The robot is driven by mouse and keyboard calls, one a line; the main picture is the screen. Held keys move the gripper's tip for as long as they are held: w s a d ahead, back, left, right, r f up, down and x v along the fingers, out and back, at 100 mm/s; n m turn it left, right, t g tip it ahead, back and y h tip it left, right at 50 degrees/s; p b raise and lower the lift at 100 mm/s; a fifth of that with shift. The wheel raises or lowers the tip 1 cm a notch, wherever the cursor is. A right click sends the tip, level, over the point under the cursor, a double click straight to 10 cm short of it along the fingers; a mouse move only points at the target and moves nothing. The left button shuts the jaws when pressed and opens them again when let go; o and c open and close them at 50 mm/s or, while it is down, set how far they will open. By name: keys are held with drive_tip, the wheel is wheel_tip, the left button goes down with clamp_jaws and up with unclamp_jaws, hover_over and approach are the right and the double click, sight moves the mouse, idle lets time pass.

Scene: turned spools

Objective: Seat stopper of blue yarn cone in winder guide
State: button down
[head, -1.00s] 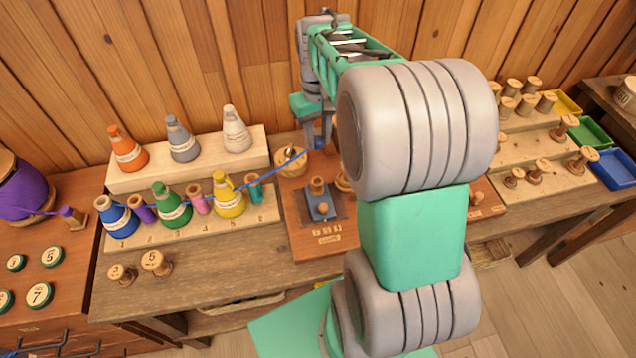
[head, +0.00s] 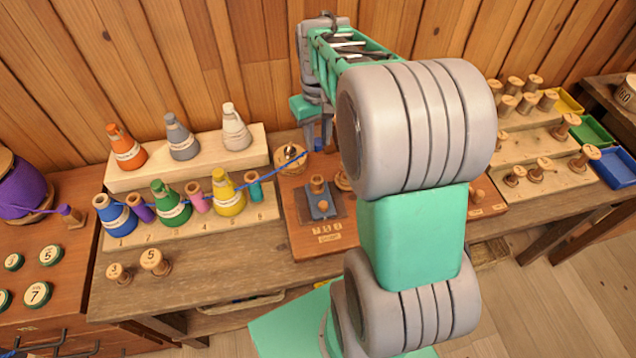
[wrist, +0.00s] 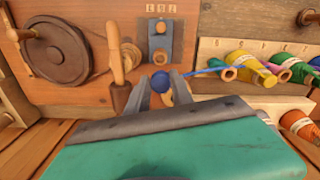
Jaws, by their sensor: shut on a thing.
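The blue yarn cone (head: 117,217) stands at the left end of the front cone rack in the head view. Its blue yarn (head: 240,182) runs right across the rack to my gripper. In the wrist view my gripper (wrist: 163,88) is shut on the round blue stopper (wrist: 160,82), and the yarn leads off to the right from it. A round wooden piece with a metal eye (head: 290,157), apparently the winder guide, stands at the back left corner of the winder board (head: 298,235). The stopper is close to it.
A slate plate with spools (head: 318,200) is on the board. The wrist view shows a dark wheel (wrist: 58,50) and an upright wooden handle (wrist: 117,65) near the gripper. Yellow (head: 228,198) and other cones stand left. Spools and coloured trays are at the right.

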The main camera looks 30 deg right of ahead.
drive_tip(key=shift+f+b, duration=3.95)
drive_tip(key=shift+f, duration=2.45)
drive_tip(key=c, duration=1)
unclamp_jaws()
drive_tip(key=shift+c, duration=0.2)
drive_tip(key=shift+o, duration=0.4)
drive_tip(key=o, duration=0.3)
wheel_tip(320, 180, up, 9)
drive_tip(key=p, duration=0.6)
drive_tip(key=shift+r+p, duration=0.1)
drive_tip(key=shift+p, duration=0.3)
